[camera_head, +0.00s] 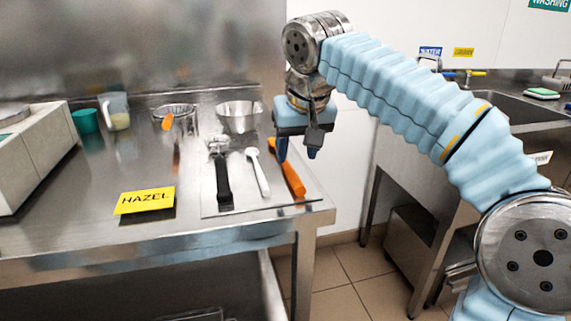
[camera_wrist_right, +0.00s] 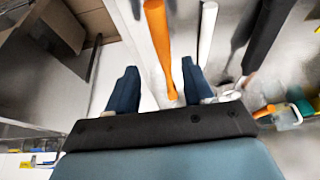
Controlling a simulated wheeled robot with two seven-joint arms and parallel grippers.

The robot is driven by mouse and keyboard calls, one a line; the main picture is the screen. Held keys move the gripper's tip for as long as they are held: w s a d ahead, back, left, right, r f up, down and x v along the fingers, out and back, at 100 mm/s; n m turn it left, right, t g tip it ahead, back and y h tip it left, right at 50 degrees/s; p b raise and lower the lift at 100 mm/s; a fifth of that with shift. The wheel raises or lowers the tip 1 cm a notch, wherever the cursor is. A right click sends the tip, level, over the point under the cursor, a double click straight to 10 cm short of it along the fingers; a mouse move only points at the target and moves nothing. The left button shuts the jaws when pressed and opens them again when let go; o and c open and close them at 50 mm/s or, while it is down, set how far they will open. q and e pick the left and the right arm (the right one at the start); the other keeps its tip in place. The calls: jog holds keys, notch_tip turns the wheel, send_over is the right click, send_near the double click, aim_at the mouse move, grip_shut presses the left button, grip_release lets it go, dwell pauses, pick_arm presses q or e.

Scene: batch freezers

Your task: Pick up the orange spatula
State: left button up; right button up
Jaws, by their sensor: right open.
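The orange spatula (camera_head: 292,180) lies on a flat metal tray (camera_head: 235,207) near the right end of the steel table, its thick handle toward the front. My right gripper (camera_head: 298,150) points down above its far end, partly hiding it. In the right wrist view, the open, empty fingers (camera_wrist_right: 160,88) stand either side of the line of the orange spatula (camera_wrist_right: 157,35), whose narrow end reaches between them. I cannot tell the exact height gap. My left gripper is out of view.
A white-handled utensil (camera_head: 258,172) and a black-handled one (camera_head: 222,180) lie left of the spatula. Behind are a metal bowl (camera_head: 240,117) and a container with another orange-tipped item (camera_head: 168,122). A yellow HAZEL card (camera_head: 145,200) lies left. The table's right edge is close.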

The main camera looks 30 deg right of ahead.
aim_at(291, 170)
jog(key=shift+a+x, duration=0.2)
jog(key=shift+x, duration=2.35)
jog(key=shift+c, duration=0.3)
grip_shut()
